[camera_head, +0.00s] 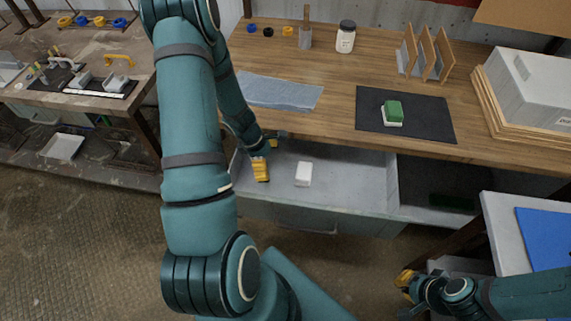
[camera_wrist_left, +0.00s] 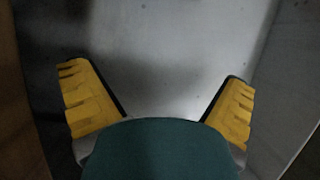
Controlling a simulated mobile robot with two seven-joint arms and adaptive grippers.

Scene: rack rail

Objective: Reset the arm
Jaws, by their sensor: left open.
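My left arm reaches down across the middle of the head view, and its gripper (camera_head: 268,158) is at the left end of an open grey drawer (camera_head: 345,160) under the wooden bench. Its yellow fingers are spread. In the left wrist view, the open gripper (camera_wrist_left: 158,88) has only bare grey surface between its fingers and holds nothing. My right gripper (camera_head: 405,284) is low at the right of the head view, away from the drawer. Its yellow fingertips show, but its opening is unclear.
A white block (camera_head: 304,174) lies in the drawer, right of my left gripper. The wooden bench top (camera_head: 340,135) carries a grey cloth (camera_head: 280,92), a black mat (camera_head: 425,125) with a green-and-white block (camera_head: 393,112), and a jar (camera_head: 346,37). A blue-topped table (camera_head: 550,235) stands at right.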

